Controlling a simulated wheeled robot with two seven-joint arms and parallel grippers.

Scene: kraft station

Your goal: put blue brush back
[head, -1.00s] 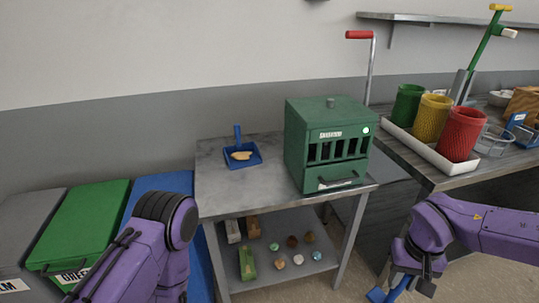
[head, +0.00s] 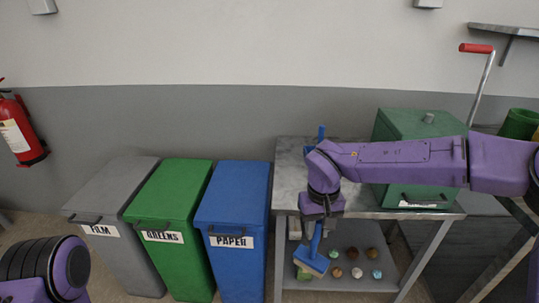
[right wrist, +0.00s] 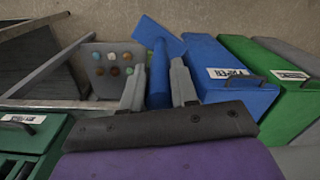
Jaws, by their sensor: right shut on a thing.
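The blue brush (head: 314,258) hangs from my right gripper (head: 317,221), its blue handle upward and its wide head below, in front of the grey metal table. My right gripper is shut on the handle. In the right wrist view the brush handle (right wrist: 159,72) stands between the two grey fingers (right wrist: 160,82), with the flat blue head beyond. My left arm shows at the lower left of the head view, but its gripper is out of the picture.
Grey, green and blue lidded bins (head: 230,215) stand left of the table (head: 288,172). A blue dustpan handle (head: 321,132) shows behind my right arm. A green crank machine (head: 405,122) stands on the tabletop. Several small balls (head: 352,254) lie on the lower shelf.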

